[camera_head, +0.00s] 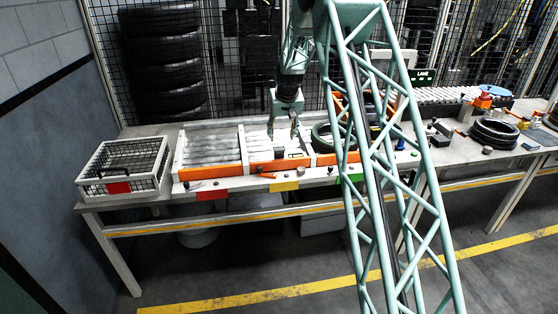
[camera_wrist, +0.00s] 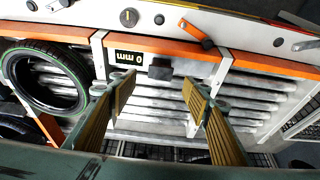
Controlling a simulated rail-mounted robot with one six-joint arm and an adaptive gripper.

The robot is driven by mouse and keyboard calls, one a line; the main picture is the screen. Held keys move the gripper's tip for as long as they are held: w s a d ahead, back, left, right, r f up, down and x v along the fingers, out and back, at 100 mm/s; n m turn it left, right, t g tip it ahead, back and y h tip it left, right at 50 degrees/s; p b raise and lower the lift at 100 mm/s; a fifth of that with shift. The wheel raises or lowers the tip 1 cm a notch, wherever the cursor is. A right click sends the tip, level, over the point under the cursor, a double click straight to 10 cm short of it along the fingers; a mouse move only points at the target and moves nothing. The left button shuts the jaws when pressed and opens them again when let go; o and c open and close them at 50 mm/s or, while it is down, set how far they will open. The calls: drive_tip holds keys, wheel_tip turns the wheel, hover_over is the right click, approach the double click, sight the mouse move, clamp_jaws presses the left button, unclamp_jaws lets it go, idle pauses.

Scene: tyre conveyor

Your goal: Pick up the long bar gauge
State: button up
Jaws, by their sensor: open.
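My gripper (camera_head: 283,125) hangs over the middle roller bay of the table. In the wrist view its two fingers (camera_wrist: 158,80) are wide apart with nothing between their pads. A small dark block (camera_wrist: 160,68) shows at the bay's front side, just beyond the fingertips. An orange bar-like piece with a dark end (camera_wrist: 195,34) lies on the white front ledge. A dark, thin piece (camera_wrist: 305,45) lies further right on that ledge. I cannot tell for certain which of these is the long bar gauge.
A tyre with a green line (camera_wrist: 45,78) lies in the neighbouring bay. A black "0 mm" label (camera_wrist: 130,57) is beside the divider. Orange boards (camera_head: 210,173) edge the bays. A wire basket (camera_head: 125,162) stands at the table's left end. More tyres (camera_head: 494,132) lie on the right.

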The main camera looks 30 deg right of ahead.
sight(279, 148)
drive_tip(key=shift+f, duration=0.1)
drive_tip(key=shift+x, duration=4.2)
drive_tip(key=shift+w, duration=0.15)
drive_tip(key=shift+w+b+x, duration=0.1)
drive_tip(key=shift+b+x, duration=0.1)
drive_tip(key=shift+x, duration=1.05)
drive_tip(key=shift+w+b+x, duration=0.15)
drive_tip(key=shift+b+x, duration=0.05)
drive_tip(key=shift+x, duration=1.05)
drive_tip(key=c, duration=1)
drive_tip(key=shift+c, duration=0.8)
